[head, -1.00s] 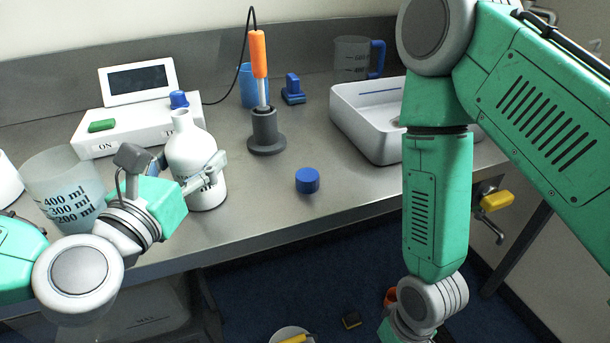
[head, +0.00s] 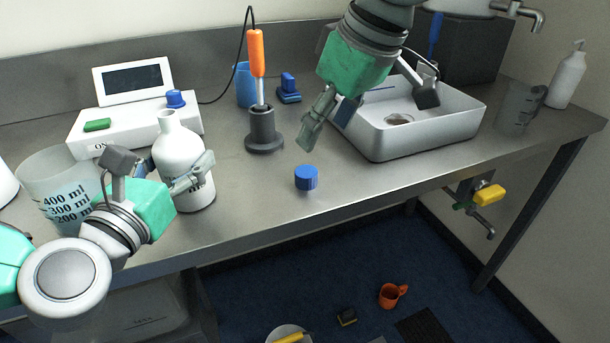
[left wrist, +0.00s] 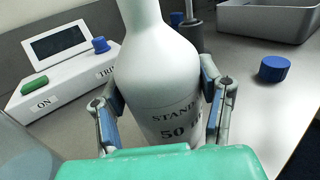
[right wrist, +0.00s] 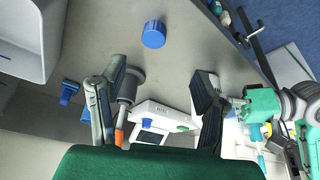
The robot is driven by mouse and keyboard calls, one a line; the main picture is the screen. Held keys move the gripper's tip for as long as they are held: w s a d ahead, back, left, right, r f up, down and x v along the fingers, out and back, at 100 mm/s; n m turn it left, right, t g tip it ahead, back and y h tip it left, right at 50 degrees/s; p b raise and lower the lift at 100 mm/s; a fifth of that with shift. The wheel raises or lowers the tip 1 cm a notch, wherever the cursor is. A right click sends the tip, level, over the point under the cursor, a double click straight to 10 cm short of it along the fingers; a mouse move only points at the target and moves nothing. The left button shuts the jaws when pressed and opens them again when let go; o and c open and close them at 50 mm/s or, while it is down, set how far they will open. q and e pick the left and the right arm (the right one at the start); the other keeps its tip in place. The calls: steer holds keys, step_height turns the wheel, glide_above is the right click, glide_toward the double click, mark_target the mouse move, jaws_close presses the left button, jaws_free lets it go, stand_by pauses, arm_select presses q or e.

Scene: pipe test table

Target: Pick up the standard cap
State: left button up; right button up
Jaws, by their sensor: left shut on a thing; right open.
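The standard cap, a blue ribbed cap (head: 306,177), sits on the steel table near its front edge. It also shows in the left wrist view (left wrist: 274,68) and in the right wrist view (right wrist: 154,34). My right gripper (head: 366,119) is open and empty, above and behind the cap, over the left part of the sink. In the right wrist view the cap appears beyond the spread fingers. My left gripper (head: 180,168) is shut on a white bottle (head: 178,143), which stands upright; its lettering partly reads "STAND" and "50" (left wrist: 172,118). The fingers clasp its sides.
A grey stand (head: 263,132) with an orange-handled probe is behind the cap. A white sink basin (head: 420,142) is to the right. A white device (head: 135,125) with a blue knob and a beaker (head: 58,185) are at left. The table around the cap is clear.

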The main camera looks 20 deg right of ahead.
mark_target(309, 172)
steer(key=x, duration=0.4)
steer(key=d+x, duration=0.1)
steer(key=x, duration=0.1)
steer(key=shift+w, duration=0.2)
steer(key=shift+w+d+f, duration=0.15)
steer(key=shift+f, duration=0.5)
steer(key=x, duration=0.2)
steer(key=a+x, duration=0.1)
steer(key=x, duration=0.1)
steer(key=shift+w+f, duration=0.1)
steer(key=shift+w, duration=0.05)
steer(key=shift+d, duration=0.1)
steer(key=shift+d, duration=0.2)
steer(key=c, duration=0.8)
